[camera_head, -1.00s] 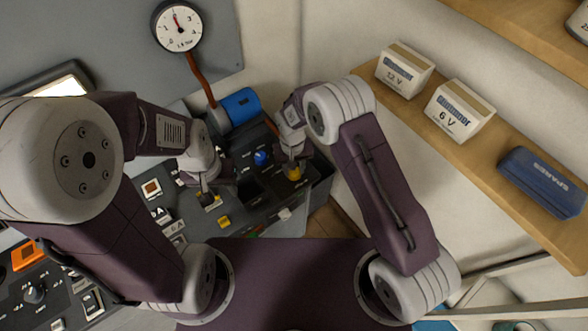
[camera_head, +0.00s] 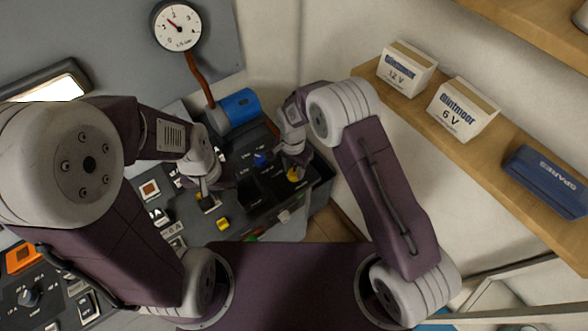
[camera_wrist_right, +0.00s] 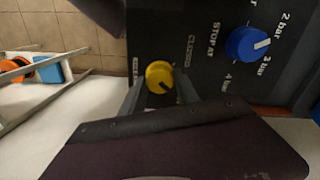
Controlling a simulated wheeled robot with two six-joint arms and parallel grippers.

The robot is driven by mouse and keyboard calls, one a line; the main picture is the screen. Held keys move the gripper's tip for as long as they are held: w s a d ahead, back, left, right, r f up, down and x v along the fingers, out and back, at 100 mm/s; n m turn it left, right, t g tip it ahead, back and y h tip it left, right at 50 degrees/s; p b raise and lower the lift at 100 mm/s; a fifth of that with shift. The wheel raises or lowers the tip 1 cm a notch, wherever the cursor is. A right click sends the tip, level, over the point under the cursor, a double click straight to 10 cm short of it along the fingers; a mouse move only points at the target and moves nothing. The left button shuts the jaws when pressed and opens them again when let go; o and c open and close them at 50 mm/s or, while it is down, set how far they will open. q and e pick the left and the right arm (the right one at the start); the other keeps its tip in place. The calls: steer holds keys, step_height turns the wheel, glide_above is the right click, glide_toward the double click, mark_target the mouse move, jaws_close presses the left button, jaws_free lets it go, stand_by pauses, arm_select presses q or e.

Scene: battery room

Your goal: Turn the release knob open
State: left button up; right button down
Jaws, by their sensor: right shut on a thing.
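The yellow knob (camera_wrist_right: 159,77) sits on the dark panel (camera_wrist_right: 205,75), beside a "CLOSED" label and another partly hidden label. Its dark mark points toward the lower right of the right wrist view. My right gripper (camera_wrist_right: 158,88) has a finger on each side of the knob and is shut on it. In the head view the knob (camera_head: 295,174) shows just below the right gripper (camera_head: 293,166). My left gripper (camera_head: 207,200) is over the grey console at a small black and yellow part; its fingertips are too small to read.
A blue knob (camera_wrist_right: 246,44) with bar markings is beside the yellow one. A pressure gauge (camera_head: 177,26) hangs on the wall, its needle pointing up and left. A shelf (camera_head: 485,165) with boxes runs along the right.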

mark_target(294, 171)
steer(key=shift+w+r+m, duration=0.2)
steer(key=shift+m, duration=0.3)
stand_by(0.3)
steer(key=c, duration=1)
jaws_free()
steer(key=shift+o, duration=0.5)
steer(key=shift+s, duration=0.1)
steer(key=shift+f, duration=0.1)
step_height(294, 171, up, 9)
steer(key=b, duration=0.1)
